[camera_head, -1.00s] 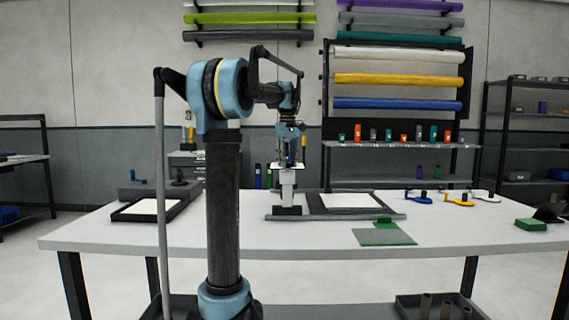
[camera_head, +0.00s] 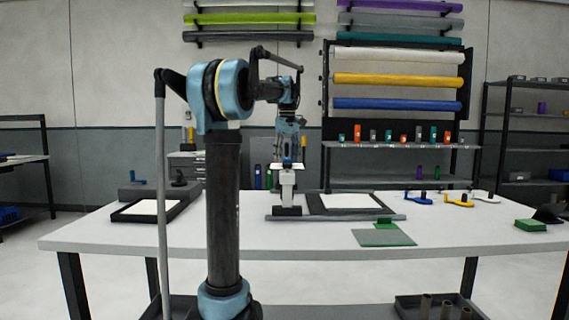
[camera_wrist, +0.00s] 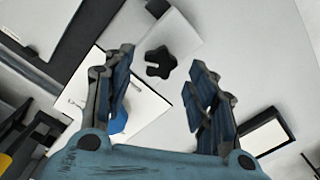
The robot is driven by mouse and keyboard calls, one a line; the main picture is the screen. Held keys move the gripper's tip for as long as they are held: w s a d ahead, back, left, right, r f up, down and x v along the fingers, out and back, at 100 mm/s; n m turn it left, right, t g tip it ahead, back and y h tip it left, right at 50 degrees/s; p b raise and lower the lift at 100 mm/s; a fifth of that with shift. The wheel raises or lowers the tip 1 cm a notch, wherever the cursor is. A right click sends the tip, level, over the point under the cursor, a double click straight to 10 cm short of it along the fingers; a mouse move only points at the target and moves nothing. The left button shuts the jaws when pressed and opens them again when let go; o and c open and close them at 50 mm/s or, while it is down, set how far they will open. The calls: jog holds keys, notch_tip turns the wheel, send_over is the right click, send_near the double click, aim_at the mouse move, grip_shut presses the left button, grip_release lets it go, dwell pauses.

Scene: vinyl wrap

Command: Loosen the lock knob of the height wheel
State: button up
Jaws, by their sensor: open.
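The black star-shaped lock knob (camera_wrist: 160,62) sits on a pale post (camera_wrist: 178,35) in the wrist view. My gripper (camera_wrist: 160,75) is open and empty, with its fingers left and right of the knob in the picture; I see no contact. A blue round part (camera_wrist: 118,121), perhaps the height wheel, is partly hidden behind the left finger, by a white plate (camera_wrist: 146,107). In the head view my gripper (camera_head: 289,153) hangs over the light upright column (camera_head: 287,186) on the table; the knob is too small to make out there.
The white table (camera_head: 180,236) holds a dark framed pad (camera_head: 378,211) right of the column and another tray (camera_head: 146,217) at left. A green and grey mat (camera_head: 384,238) lies in front. Blue, yellow and white handled tools (camera_head: 459,200) lie at right. The front middle is clear.

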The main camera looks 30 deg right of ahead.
aim_at(287, 164)
notch_tip(287, 164, up, 10)
dwell(0.4)
jog(key=shift+f, duration=0.1)
dwell(0.4)
